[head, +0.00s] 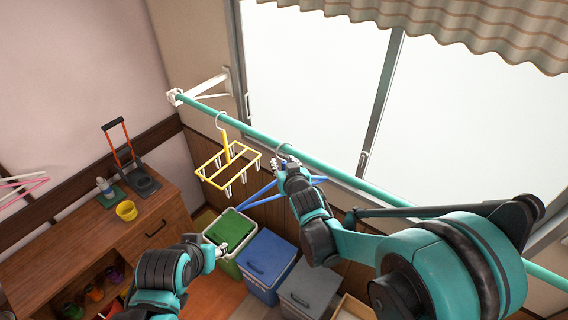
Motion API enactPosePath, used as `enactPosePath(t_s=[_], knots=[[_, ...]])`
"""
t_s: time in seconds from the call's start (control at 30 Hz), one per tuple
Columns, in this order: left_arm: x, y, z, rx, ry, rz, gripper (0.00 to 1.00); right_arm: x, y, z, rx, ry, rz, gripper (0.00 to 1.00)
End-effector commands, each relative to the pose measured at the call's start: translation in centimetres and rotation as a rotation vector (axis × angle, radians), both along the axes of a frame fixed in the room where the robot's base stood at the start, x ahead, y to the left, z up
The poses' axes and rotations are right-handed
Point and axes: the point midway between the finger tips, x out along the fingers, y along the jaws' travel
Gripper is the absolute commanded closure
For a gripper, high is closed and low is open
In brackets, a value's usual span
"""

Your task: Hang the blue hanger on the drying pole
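The teal drying pole (330,171) runs from a white wall bracket at upper left down to the lower right, in front of the window. My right gripper (279,165) is just below the pole, around the neck of the blue hanger (262,195), and appears shut on it. The hanger's blue arms show on both sides of the gripper; its middle is hidden. A grey hook curves up at the pole above the gripper; I cannot tell whether it rests on the pole. My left gripper (218,250) is low, over the green bin, apart from the hanger; its fingers are unclear.
A yellow clip hanger (228,162) hangs on the pole left of my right gripper. Below stand a green bin (230,228), a blue bin (267,262) and a grey bin (309,290). A wooden cabinet (95,245) with a yellow cup (126,210) is at left.

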Motion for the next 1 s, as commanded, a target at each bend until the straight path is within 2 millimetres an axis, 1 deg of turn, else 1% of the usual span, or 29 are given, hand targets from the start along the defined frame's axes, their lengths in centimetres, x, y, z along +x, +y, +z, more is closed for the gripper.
enactPosePath(t_s=[0.17, 0.27, 0.37, 0.6, 0.73, 0.9, 1.0], knots=[[0.0, 0.0, 0.0, 0.0, 0.0, 0.0, 0.56, -0.1, 0.0, 0.0, 0.0, 0.0, 0.0, 0.62], [0.0, 0.0, 0.0, 0.0, 0.0, 0.0, 0.56, -0.7, -0.1, 0.3, 0.0, 0.0, 0.0, 0.62], [0.0, 0.0, 0.0, 0.0, 0.0, 0.0, 0.56, -2.0, -0.4, 0.8, 0.001, 0.0, 0.001, 0.62], [0.0, 0.0, 0.0, 0.0, 0.0, 0.0, 0.56, -6.4, -1.5, 2.6, 0.0, 0.0, 0.001, 0.62], [0.0, 0.0, 0.0, 0.0, 0.0, 0.0, 0.56, -8.5, -2.0, 3.4, -0.001, 0.0, 0.0, 0.62], [0.0, 0.0, 0.0, 0.0, 0.0, 0.0, 0.56, -10.1, -2.3, 4.2, 0.001, 0.0, 0.001, 0.62], [0.0, 0.0, 0.0, 0.0, 0.0, 0.0, 0.56, -10.6, -2.4, 4.4, 0.0, 0.0, 0.001, 0.62]])
